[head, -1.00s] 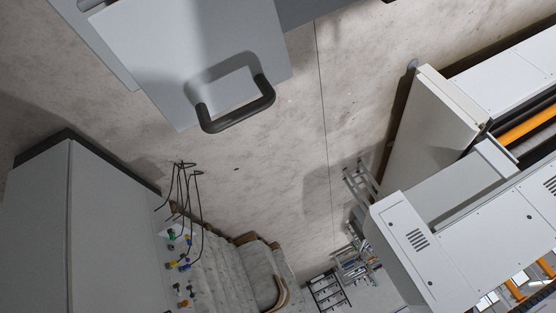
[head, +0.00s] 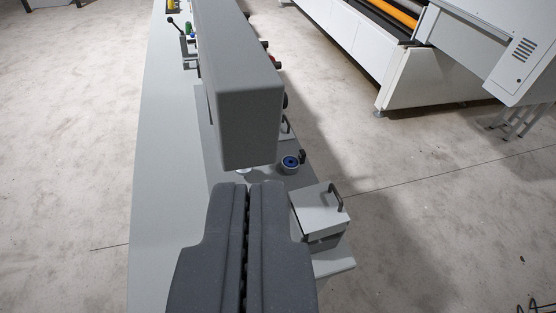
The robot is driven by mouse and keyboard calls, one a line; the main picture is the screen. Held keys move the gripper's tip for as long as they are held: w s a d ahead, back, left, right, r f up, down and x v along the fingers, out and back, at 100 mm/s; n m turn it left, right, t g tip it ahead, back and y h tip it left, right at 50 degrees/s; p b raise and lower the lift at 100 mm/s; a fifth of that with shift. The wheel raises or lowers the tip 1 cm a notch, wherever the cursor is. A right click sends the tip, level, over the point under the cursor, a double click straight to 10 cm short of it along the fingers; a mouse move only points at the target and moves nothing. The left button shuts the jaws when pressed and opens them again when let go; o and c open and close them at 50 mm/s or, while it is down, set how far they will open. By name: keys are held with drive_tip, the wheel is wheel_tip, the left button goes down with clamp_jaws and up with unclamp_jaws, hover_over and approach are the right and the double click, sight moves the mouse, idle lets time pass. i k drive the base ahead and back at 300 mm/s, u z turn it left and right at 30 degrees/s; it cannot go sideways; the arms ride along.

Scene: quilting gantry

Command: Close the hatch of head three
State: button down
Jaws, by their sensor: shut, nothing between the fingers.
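My gripper (head: 247,186) reaches up from the bottom of the head view, its two dark grey fingers together and empty. To its right is a small light grey lid or hatch (head: 318,209) with a black bar handle (head: 336,197), at the near end of the long grey machine bed. A dark band shows under its front edge; I cannot tell whether it is fully shut. No label shows which head it belongs to. The gripper appears apart from it. A large grey machine head (head: 247,120) stands just beyond the fingertips and hides part of the bed.
A blue-centred round part (head: 289,163) sits on the bed beyond the lid. The long grey bed (head: 165,180) runs away on the left. A white machine with an orange roller (head: 395,14) stands at the upper right. Bare concrete floor (head: 410,195) lies to the right.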

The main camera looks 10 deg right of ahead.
sight(321, 212)
drive_tip(key=k, duration=0.5)
drive_tip(key=u, duration=0.2)
drive_tip(key=i, duration=1.35)
drive_tip(key=z, duration=0.4)
